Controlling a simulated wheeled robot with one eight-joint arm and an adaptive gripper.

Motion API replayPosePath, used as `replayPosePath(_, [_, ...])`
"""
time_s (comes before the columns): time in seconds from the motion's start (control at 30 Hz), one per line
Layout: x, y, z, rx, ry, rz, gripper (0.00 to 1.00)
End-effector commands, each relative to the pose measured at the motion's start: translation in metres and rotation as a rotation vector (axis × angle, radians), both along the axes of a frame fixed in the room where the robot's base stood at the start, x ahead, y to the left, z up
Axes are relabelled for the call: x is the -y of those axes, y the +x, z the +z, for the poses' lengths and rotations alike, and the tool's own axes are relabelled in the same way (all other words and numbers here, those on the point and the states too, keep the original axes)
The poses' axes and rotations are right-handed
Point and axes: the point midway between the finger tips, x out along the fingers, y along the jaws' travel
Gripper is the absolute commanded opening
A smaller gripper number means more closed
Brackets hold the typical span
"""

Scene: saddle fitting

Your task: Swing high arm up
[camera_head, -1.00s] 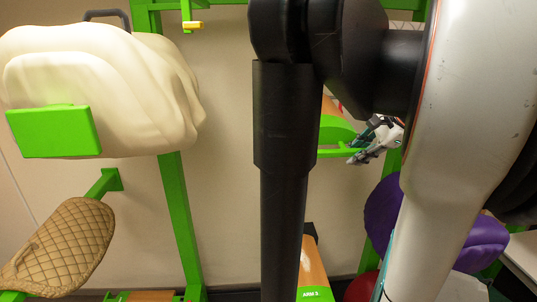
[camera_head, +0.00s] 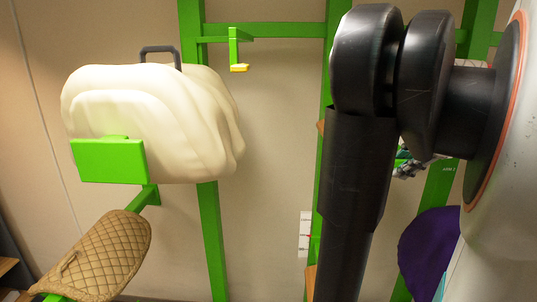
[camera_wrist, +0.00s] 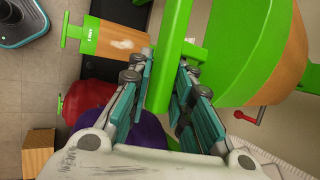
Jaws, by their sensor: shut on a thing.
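My gripper (camera_wrist: 162,95) is shut on a green bar (camera_wrist: 172,62) in the wrist view, its teal-padded fingers on either side. The bar appears to belong to a swing arm, but which one I cannot tell for sure. A wide green and wood part (camera_wrist: 248,55) with a red-handled crank (camera_wrist: 250,116) lies right of the bar. In the head view only a bit of my gripper (camera_head: 408,165) shows behind my own black arm, and the held bar is mostly hidden.
A cream saddle cover (camera_head: 150,115) and a brown quilted pad (camera_head: 95,258) are at left on green supports (camera_head: 212,235). A purple covered thing (camera_head: 428,250) is low at right. The wrist view shows a labelled wood arm (camera_wrist: 115,42) and a red object (camera_wrist: 92,108).

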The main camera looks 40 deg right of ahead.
Motion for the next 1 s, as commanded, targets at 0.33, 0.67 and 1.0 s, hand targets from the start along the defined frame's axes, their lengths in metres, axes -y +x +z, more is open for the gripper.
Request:
replayPosePath(0.33, [0.000,0.000,0.000,0.001,0.001,0.000,0.35])
replayPosePath(0.67, [0.001,-0.013,0.018,0.001,0.001,-0.002,0.35])
replayPosePath(1.0, [0.001,-0.053,0.073,0.000,0.001,-0.004,0.35])
